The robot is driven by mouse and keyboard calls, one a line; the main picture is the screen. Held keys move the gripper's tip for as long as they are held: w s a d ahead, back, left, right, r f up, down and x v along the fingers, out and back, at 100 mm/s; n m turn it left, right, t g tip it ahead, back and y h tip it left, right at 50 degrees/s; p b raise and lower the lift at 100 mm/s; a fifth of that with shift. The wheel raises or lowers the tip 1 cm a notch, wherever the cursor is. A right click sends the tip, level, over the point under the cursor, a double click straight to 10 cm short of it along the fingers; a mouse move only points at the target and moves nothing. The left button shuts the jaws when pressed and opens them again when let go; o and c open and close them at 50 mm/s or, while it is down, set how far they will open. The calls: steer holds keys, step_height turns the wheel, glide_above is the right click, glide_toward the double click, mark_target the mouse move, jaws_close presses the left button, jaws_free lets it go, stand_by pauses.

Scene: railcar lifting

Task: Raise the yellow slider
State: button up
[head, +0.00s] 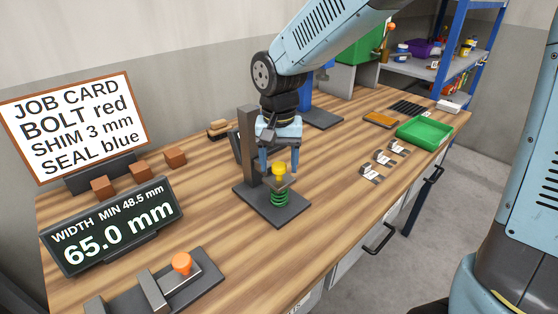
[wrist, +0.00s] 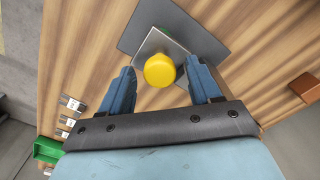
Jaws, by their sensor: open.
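The yellow slider knob (head: 279,169) sits on a small grey plate above a green spring, on a dark stand with an upright post (head: 249,145). In the wrist view the yellow knob (wrist: 159,70) shows from above, on the square grey plate (wrist: 150,43). My gripper (head: 279,170) points down over the stand. Its two blue fingers are apart, one on each side of the knob. In the wrist view the open fingers (wrist: 164,80) flank the knob with gaps, and nothing is held between them.
A display (head: 113,225) reads 65.0 mm, with width min 48.5 mm. An orange-knobbed slide fixture (head: 181,264) stands at the front. A job card (head: 75,125), small brown blocks (head: 140,168) and a green tray (head: 424,132) are on the wooden bench. White-labelled parts (head: 384,159) lie right of the stand.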

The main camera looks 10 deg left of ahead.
steer(key=shift+c, duration=0.3)
jaws_close()
stand_by(0.3)
